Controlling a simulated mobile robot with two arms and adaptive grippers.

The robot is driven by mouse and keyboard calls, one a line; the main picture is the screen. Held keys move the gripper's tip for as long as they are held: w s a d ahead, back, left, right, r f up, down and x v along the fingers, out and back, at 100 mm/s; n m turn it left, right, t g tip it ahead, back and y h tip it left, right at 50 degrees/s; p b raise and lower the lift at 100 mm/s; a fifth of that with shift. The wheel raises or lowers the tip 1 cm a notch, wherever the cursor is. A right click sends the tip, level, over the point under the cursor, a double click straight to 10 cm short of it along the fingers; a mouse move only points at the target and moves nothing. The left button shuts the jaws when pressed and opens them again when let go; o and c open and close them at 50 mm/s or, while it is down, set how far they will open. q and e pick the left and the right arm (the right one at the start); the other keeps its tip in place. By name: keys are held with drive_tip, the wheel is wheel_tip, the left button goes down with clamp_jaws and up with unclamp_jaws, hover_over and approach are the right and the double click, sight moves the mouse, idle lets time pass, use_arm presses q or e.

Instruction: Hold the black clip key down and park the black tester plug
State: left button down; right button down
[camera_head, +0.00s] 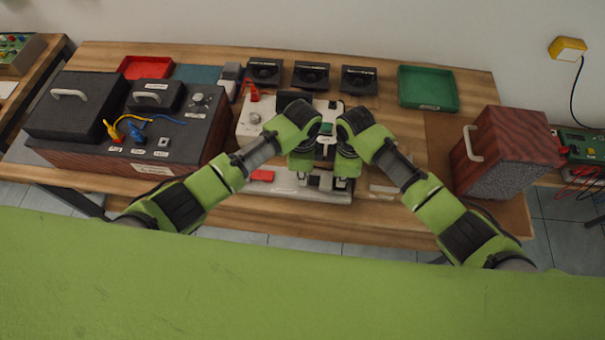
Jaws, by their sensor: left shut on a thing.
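A white unit (250,118) stands in the middle of the bench, with a black block (290,98) on its back part. A low white strip (285,190) with a red key (262,175) lies along its front. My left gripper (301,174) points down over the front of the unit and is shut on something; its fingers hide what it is. My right gripper (343,180) points down close beside it on the right, over the strip; its opening is too small to tell. I cannot make out the black clip key or the black tester plug for certain under the grippers.
A dark wooden-sided unit (200,135) with yellow and blue leads stands left. A wooden speaker box (505,150) stands right. Red (146,66) and green (428,88) trays and several black holders (311,76) line the back. Bare bench lies right of the grippers.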

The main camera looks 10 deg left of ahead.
use_arm(q)
drive_tip(key=shift+r, duration=0.55)
idle(0.4)
drive_tip(key=shift+r, duration=1.7)
use_arm(e)
drive_tip(key=shift+r, duration=3.05)
